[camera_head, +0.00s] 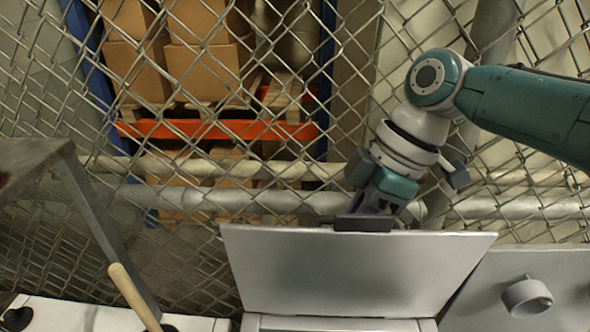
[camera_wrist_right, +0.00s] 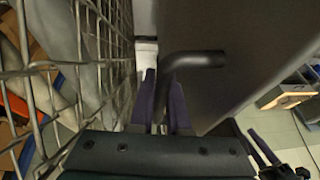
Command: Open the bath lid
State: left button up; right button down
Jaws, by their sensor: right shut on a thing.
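The bath lid (camera_head: 350,270) is a flat grey metal panel standing raised, nearly upright, at the bottom middle of the head view. Its broad face also fills much of the right wrist view (camera_wrist_right: 240,50). A dark bent bar handle (camera_wrist_right: 195,62) sticks out from the lid. My right gripper (camera_head: 372,212) is at the lid's top edge; in the wrist view its purple fingers (camera_wrist_right: 163,95) are shut on the handle. The bath's inside is hidden below the head view.
A wire mesh fence (camera_head: 250,170) stands close behind the lid, with pipes, shelving and cardboard boxes (camera_head: 205,70) beyond. A grey panel with a round knob (camera_head: 527,297) is at right. A wooden handle (camera_head: 133,295) and slanted metal frame (camera_head: 95,205) are at left.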

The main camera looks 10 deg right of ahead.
jog(key=shift+s+f, duration=0.1)
jog(key=shift+s, duration=0.05)
jog(key=c, duration=1.2)
grip_release()
jog(key=shift+a, duration=0.1)
jog(key=shift+o, duration=0.2)
